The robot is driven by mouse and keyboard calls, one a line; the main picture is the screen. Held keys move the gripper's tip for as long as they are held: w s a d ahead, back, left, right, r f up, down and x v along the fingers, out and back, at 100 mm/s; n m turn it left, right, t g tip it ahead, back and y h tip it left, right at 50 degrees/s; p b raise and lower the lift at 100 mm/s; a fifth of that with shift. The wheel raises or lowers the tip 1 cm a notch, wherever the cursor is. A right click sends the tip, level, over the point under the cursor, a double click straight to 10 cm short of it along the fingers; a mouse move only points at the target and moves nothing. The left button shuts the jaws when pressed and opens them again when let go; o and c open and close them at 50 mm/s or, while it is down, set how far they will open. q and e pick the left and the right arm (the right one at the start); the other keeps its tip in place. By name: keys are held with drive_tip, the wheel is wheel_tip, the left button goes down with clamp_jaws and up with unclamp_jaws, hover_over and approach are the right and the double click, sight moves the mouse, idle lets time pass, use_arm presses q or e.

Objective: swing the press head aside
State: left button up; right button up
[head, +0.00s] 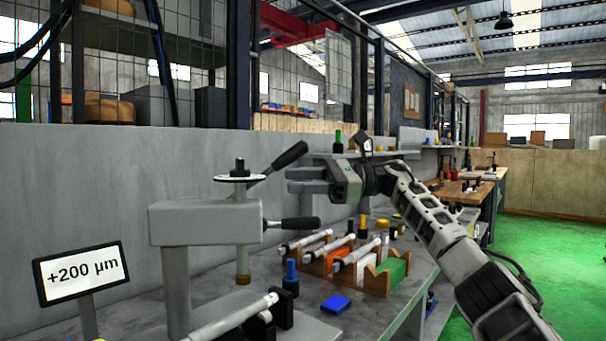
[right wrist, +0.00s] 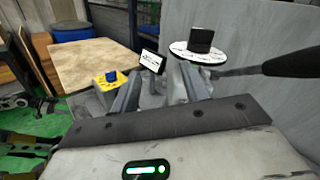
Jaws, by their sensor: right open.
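The press head (head: 205,223) is a grey block on a grey column at the left of the head view. A white dial with a dark knob (head: 238,177) sits on top, and a brass-tipped spindle (head: 242,262) hangs below. It has an upper black-handled lever (head: 288,157) and a lower black handle (head: 300,223) pointing right. My right gripper (head: 290,180) is open and empty, its fingers pointing left between the two handles in the picture. In the right wrist view, the dial (right wrist: 198,53) and a black handle (right wrist: 292,62) lie beyond the fingers (right wrist: 158,88). My left gripper is not in view.
A sign reading +200 µm (head: 78,272) stands at the left. Wooden racks with white-and-grey rods (head: 372,280), a blue block (head: 335,304) and a rod on a holder (head: 235,318) crowd the bench below. A grey wall panel (head: 90,185) runs behind. Green floor is clear at the right.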

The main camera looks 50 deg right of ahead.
drive_tip(key=s+a+r+b, duration=0.2)
drive_tip(key=s+a+r, duration=0.1)
drive_tip(key=s+a, duration=0.2)
drive_tip(key=shift+s+a+r, duration=0.2)
drive_tip(key=shift+s+a, duration=0.05)
drive_tip(key=shift+s, duration=0.2)
